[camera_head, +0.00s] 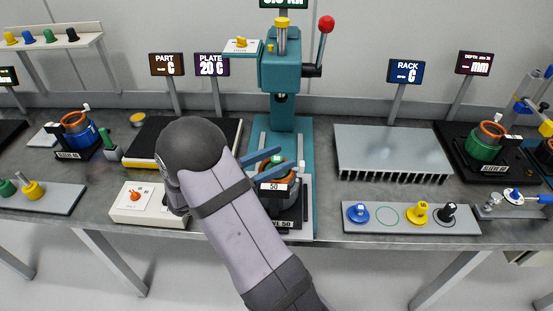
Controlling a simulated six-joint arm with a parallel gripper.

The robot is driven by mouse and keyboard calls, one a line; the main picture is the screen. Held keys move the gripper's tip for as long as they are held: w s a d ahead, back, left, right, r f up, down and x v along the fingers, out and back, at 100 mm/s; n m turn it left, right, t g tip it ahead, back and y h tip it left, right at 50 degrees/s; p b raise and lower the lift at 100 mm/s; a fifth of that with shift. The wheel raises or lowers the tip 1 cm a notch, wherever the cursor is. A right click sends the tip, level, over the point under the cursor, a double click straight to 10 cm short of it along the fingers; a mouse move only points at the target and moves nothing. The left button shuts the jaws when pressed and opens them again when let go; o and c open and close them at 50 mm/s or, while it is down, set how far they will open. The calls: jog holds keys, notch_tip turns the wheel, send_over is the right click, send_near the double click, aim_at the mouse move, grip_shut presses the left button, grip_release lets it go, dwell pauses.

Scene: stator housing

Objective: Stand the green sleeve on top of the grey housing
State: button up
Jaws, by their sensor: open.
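The grey housing (286,207) stands under the teal press in the middle, with an orange-copper ring at its top and a label reading 50. A small green piece, which looks like the green sleeve (277,160), shows at the top of the housing. My gripper (286,158) has two blue fingers, apart, one on the far side and one on the near side of the green piece. The fingers and my arm hide part of the housing. I cannot tell whether the sleeve is fully seated or exactly upright.
The press (282,72) rises close behind, its red-knobbed lever at right. A front-right tray (470,229) holds blue, yellow and black sleeves and an empty green-ringed spot. A finned rack (392,150) stands behind it. A white box (150,215) with an orange knob is left.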

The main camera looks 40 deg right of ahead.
jog(key=shift+r, duration=0.2)
jog(key=shift+w+a+f, duration=0.1)
jog(key=shift+a, duration=0.3)
jog(key=w+a+b, duration=0.1)
jog(key=a+b, duration=0.2)
jog(key=a, duration=0.8)
jog(key=shift+w+b, duration=0.3)
